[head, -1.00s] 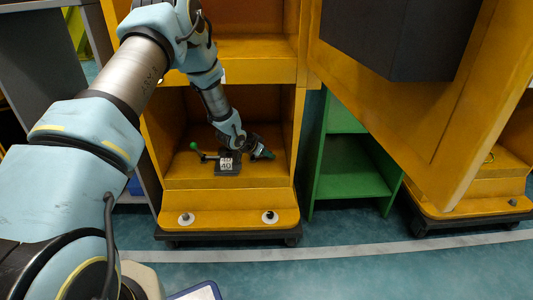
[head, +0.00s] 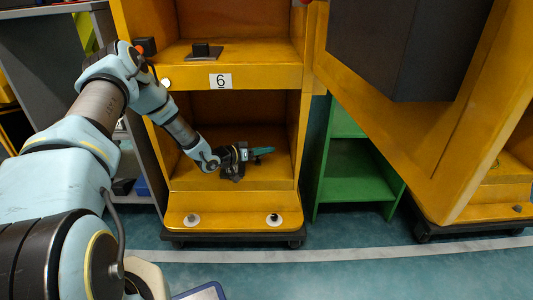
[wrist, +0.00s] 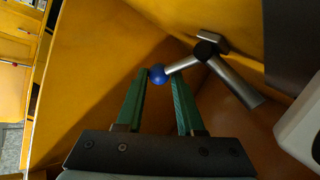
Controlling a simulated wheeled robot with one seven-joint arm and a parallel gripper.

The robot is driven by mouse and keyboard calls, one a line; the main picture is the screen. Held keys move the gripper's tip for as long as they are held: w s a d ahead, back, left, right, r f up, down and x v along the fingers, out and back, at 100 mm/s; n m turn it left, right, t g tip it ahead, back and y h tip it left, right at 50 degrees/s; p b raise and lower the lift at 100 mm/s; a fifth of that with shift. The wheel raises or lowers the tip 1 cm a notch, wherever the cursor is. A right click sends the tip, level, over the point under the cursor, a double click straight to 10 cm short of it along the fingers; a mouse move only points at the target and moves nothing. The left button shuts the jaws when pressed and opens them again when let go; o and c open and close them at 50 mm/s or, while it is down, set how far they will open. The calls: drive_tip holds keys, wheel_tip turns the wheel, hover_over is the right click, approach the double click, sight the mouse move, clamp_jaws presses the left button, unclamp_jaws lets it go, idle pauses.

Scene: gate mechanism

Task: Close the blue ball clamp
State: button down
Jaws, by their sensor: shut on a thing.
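The blue ball (wrist: 157,75) is the knob on the end of a metal clamp lever (wrist: 183,66). The lever runs to a dark pivot (wrist: 206,50), where a second metal bar (wrist: 238,84) angles down to the right. My gripper (wrist: 162,72) has its green fingers on either side of the ball at their tips and is shut on it. In the head view my gripper (head: 265,151) is inside the lower orange compartment, fingers pointing right. There a dark clamp base (head: 232,172) shows partly below my wrist; the ball is hidden.
The orange cabinet (head: 235,198) encloses the gripper with side walls and a shelf above marked 6 (head: 220,81). A dark block (head: 202,49) stands on that shelf. A green shelf unit (head: 355,170) and a large orange panel (head: 440,120) stand to the right.

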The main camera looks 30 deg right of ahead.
drive_tip(key=shift+s+a+f, duration=0.15)
drive_tip(key=shift+a+f, duration=0.05)
drive_tip(key=shift+f, duration=0.1)
drive_tip(key=c, duration=0.8)
unclamp_jaws()
drive_tip(key=shift+c, duration=0.2)
drive_tip(key=o, duration=0.3)
drive_tip(key=shift+r, duration=0.15)
drive_tip(key=p+v, duration=0.1)
drive_tip(key=v, duration=0.4)
drive_tip(key=p+v, duration=0.1)
drive_tip(key=v, duration=0.4)
drive_tip(key=shift+a, duration=0.4)
